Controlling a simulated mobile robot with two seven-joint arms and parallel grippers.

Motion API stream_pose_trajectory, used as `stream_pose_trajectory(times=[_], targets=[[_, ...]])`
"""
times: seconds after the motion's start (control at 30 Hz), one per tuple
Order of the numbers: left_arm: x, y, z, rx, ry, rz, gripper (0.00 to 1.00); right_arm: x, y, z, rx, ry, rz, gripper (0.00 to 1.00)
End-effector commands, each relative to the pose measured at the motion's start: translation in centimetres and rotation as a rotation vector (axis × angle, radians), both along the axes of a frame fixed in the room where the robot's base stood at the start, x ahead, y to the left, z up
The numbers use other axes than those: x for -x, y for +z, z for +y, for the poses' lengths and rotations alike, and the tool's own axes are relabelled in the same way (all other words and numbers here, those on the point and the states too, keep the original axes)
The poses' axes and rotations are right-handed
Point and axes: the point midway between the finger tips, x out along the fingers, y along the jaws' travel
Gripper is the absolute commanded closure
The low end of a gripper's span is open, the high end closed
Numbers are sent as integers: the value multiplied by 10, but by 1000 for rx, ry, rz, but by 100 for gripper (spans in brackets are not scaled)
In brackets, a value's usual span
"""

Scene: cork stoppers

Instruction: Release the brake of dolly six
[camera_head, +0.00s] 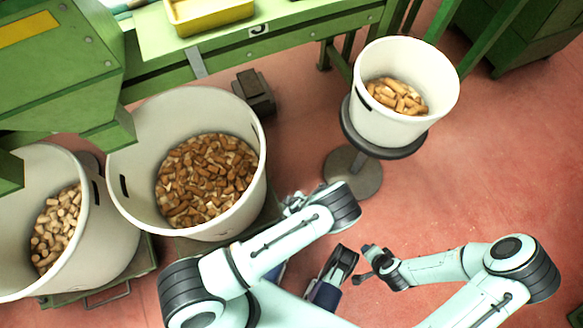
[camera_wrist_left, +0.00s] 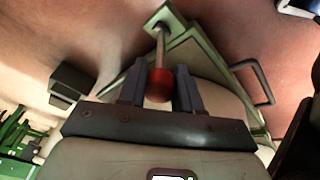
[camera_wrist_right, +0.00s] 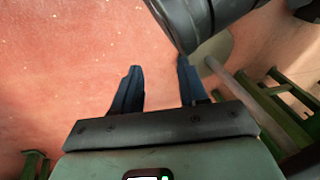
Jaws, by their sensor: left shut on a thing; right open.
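In the left wrist view, a metal rod (camera_wrist_left: 160,55) with a red knob (camera_wrist_left: 159,86) rises from the corner of a green dolly (camera_wrist_left: 216,72). My left gripper (camera_wrist_left: 160,92) is shut on this brake lever, with its dark fingers on either side of the knob. A pale bin stands on the dolly. In the head view, my left forearm hides the lever. I cannot read a number on any dolly. My right gripper (camera_wrist_right: 158,72) is open and empty above the red floor, below a dark rounded body.
In the head view, a large bin of corks (camera_head: 125,150) stands in the middle, with another bin (camera_head: 108,235) at left. A smaller bin (camera_head: 375,60) sits on a round stand (camera_head: 352,170). A green bench (camera_head: 290,28) runs behind. Red floor is clear at right.

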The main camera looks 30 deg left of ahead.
Motion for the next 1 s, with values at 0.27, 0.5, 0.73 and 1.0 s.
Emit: stream_pose_trajectory(times=[0.27, 0.5, 0.73, 1.0], targets=[[3, -2, 1, -2, 1, 7, 43, 0, 0, 0, 0, 0, 0, 57], [2, 3, -1, -1, 1, 3, 43, 0, 2, 0, -1, 1, -1, 57], [7, 41, -12, 1, 1, 1, 43, 6, 20, 8, -16, 15, 9, 57], [17, 97, -29, 0, 0, 4, 43, 36, 39, 23, -55, 46, 87, 57]])
